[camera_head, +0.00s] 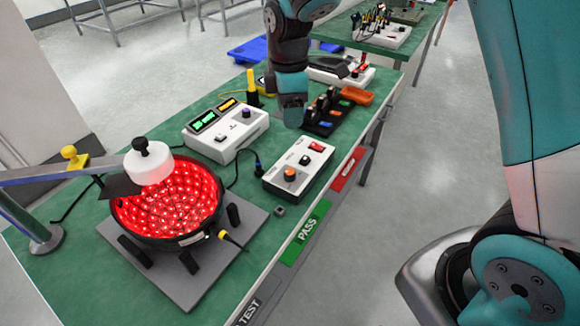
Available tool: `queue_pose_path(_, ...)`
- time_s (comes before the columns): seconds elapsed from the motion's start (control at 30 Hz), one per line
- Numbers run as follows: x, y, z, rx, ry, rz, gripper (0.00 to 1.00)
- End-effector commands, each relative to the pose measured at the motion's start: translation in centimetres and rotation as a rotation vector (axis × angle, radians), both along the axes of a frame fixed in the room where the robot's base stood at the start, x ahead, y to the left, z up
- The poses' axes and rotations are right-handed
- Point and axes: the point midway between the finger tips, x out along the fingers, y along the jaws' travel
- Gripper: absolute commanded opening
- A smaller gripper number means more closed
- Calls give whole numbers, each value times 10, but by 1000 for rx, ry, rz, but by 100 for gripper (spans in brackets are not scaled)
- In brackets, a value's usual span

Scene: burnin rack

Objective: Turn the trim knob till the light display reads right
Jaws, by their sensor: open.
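A white control box (299,170) on the green bench carries an orange knob (290,174), a black knob (305,160) and a red switch (317,146). Behind it to the left, a white meter box (228,132) has a lit green display (204,121), an amber display (227,104) and a purple knob (246,113). I cannot read the displays or tell which knob is the trim knob. A round black bowl (178,242) glows with many red lights. My gripper (292,118) hangs beyond the control box, between the meter box and a dark rack, apart from the knobs. Its fingertips are hard to make out.
The dark rack (322,127) with coloured parts and an orange tray (355,95) stand beside my gripper. A lamp-like white cap (148,165) on an arm hangs over the bowl. Cables cross the bench. PASS (306,232) and red (348,168) labels line the front edge.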

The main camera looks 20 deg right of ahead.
Motion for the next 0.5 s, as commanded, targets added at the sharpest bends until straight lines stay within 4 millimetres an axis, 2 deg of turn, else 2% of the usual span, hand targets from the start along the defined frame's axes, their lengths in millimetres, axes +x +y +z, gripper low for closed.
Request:
queue_pose_path(0.17, -3, 1, -30, -1, 5, 3, 58)
queue_pose_path(0.5, -7, 3, -108, -1, 6, 3, 58)
